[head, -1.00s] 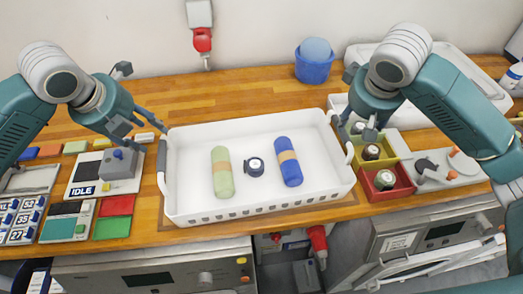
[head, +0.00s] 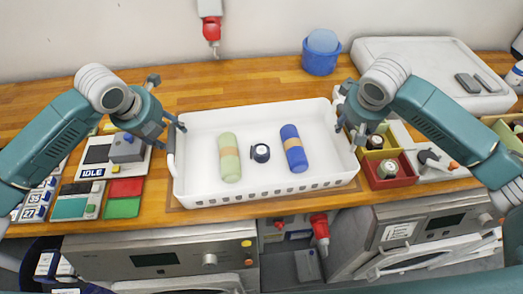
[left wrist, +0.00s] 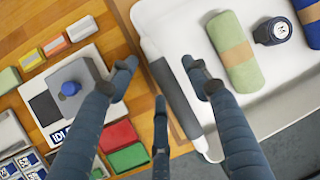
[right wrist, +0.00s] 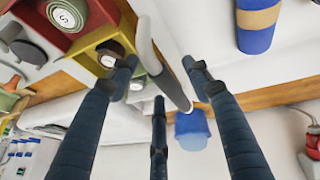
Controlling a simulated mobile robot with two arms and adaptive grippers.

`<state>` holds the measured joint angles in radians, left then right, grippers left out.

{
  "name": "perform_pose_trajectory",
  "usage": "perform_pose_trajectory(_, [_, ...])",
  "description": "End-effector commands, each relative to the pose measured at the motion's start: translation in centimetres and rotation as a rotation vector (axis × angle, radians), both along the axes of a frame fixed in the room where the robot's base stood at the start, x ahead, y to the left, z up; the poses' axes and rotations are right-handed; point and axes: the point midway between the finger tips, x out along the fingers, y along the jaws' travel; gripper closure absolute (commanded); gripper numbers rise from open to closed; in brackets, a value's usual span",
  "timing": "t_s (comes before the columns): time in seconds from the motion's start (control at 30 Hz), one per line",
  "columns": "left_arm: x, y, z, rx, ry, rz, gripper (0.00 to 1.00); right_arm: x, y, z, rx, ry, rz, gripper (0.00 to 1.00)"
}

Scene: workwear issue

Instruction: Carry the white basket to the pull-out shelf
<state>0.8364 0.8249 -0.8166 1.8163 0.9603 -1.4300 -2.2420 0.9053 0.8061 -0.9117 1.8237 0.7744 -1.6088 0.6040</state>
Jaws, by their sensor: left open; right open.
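The white basket (head: 265,191) stands on the wooden counter. It holds a green roll (head: 229,157), a dark round item (head: 260,152) and a blue roll (head: 294,148). My left gripper (head: 174,130) is open at its left side; in the left wrist view the grey left handle (left wrist: 177,100) lies between the spread fingers. My right gripper (head: 350,128) is open at its right side; in the right wrist view the right handle (right wrist: 170,85) shows between the fingers. Contact with either handle cannot be told. I cannot identify a pull-out shelf.
Left of the basket are a grey device marked IDLE (head: 97,160) and red and green blocks (head: 124,188). Right are yellow and red bins (head: 388,170). A blue bucket (head: 320,62) and a white lidded case (head: 430,78) stand behind. Appliances (head: 165,262) sit below the front edge.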

Motion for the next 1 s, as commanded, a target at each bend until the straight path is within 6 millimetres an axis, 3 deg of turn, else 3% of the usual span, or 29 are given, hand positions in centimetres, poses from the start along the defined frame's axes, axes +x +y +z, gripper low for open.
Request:
perform_pose_trajectory(0.4, [0.33, -0.08, -0.74, 0.001, -0.001, 0.001, 0.51, 0.32, -0.10, -0.74, 0.000, -0.001, 0.001, 0.51])
perform_pose_trajectory(0.67, [0.32, -0.07, -0.72, 0.001, -0.001, 0.001, 1.00, 0.31, -0.10, -0.73, 0.000, -0.001, 0.001, 1.00])
perform_pose_trajectory(1.0, [0.43, -0.08, -0.52, 0.000, -0.005, 0.001, 1.00, 0.37, -0.11, -0.58, 0.000, -0.003, 0.001, 1.00])
